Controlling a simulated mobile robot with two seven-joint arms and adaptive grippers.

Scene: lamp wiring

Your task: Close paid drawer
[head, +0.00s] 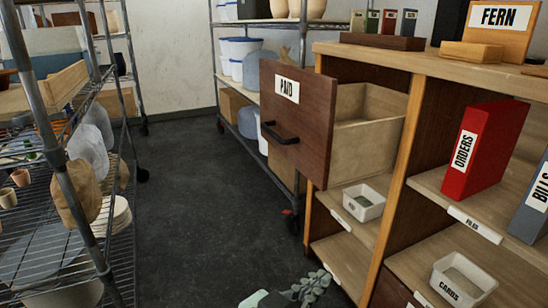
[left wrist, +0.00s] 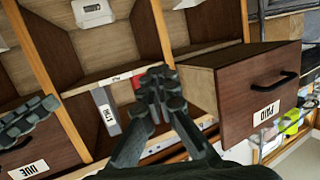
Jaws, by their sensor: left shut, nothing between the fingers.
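The paid drawer (head: 297,125) has a dark wood front with a PAID label and a black handle. It stands well out of the wooden cabinet in the head view, its pale box open at the top. It also shows upside down at the right of the left wrist view (left wrist: 245,95). My left gripper (head: 312,284) is low at the bottom edge of the head view, below the drawer and apart from it. In the left wrist view its fingers (left wrist: 160,92) are together and empty, left of the drawer. A dark ribbed part at that view's left edge may be my right gripper.
The cabinet (head: 392,210) has open shelves with a red ORDERS binder (head: 483,150), a small white tray (head: 363,203) and a CARDS tray (head: 462,279). A DUE drawer (left wrist: 45,150) shows in the left wrist view. Wire racks stand left and behind. The floor (head: 200,200) between is clear.

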